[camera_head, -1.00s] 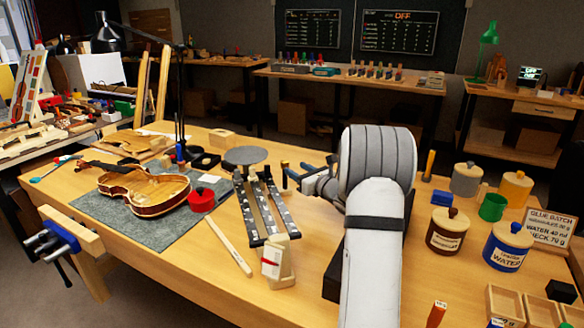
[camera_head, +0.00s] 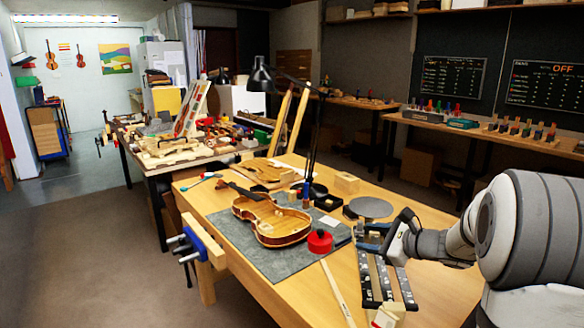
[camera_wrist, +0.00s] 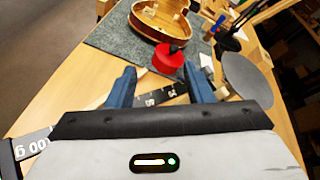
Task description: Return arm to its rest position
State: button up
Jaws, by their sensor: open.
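My gripper (camera_head: 366,238) is at the right of the head view, over the dark slotted rack on the bench. Its blue fingers (camera_wrist: 162,84) are apart with nothing between them in the wrist view. The rack's dark labelled strip (camera_wrist: 160,96) shows past the fingers. My arm reaches in from the right edge and hides the right part of the bench. A red lidded pot (camera_head: 320,241) stands just left of my gripper, apart from it; it also shows in the wrist view (camera_wrist: 168,60).
An open violin body (camera_head: 272,220) lies on a grey mat (camera_head: 262,262). A black desk lamp (camera_head: 262,78) and a round grey disc (camera_head: 370,207) stand behind. A blue-jawed vise (camera_head: 190,243) juts from the bench's left edge. Open floor (camera_head: 90,270) lies to the left.

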jog(key=s+a+r+n+g+h+p, duration=0.1)
jog(key=s+a+r+n+g+p, duration=0.1)
jog(key=s+a+n+g, duration=0.5)
jog(key=s+a+r+n+h+p, duration=0.1)
jog(key=s+a+n+h+p, duration=0.2)
jog(key=s, duration=0.7)
jog(key=s+d+r+n+h+p, duration=0.1)
jog(key=s+d+n+h+p, duration=0.1)
jog(key=s+n, duration=0.4)
jog(key=s+d+r+n+g+h+p, duration=0.1)
jog(key=s+d+n+h, duration=0.1)
jog(key=s+n, duration=0.4)
jog(key=shift+s+d+r+h+p, duration=0.2)
jog(key=shift+s+d+h+p, duration=0.15)
jog(key=shift+s+h, duration=0.5)
